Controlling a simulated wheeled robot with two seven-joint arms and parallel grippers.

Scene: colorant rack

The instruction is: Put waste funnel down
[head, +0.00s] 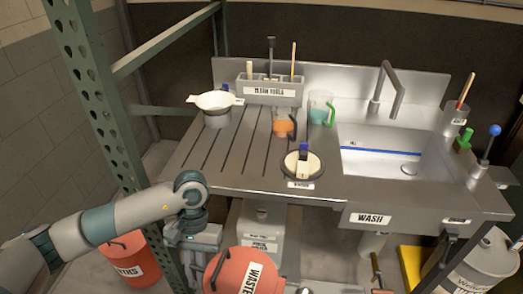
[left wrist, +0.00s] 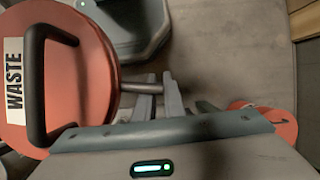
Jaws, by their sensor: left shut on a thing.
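The waste funnel (head: 262,257) is a red round piece labelled WASTE with a dark bar handle. It is at the lower middle of the head view, in front of the sink bench, and fills the left of the left wrist view (left wrist: 85,60). My left gripper (head: 205,240) is just left of it, below the bench edge. In the left wrist view, my left gripper (left wrist: 160,97) is shut on a grey rod at the funnel's side. The underside is hidden, and I cannot tell whether it touches anything below. My right gripper is not in view.
A steel bench (head: 225,172) with a sink (head: 390,165) stands behind, bearing a white funnel (head: 215,100) and jugs. A green rack post (head: 95,95) is at left. A red bucket (head: 128,255), a grey box (head: 262,222) and a drum (head: 485,262) stand low down.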

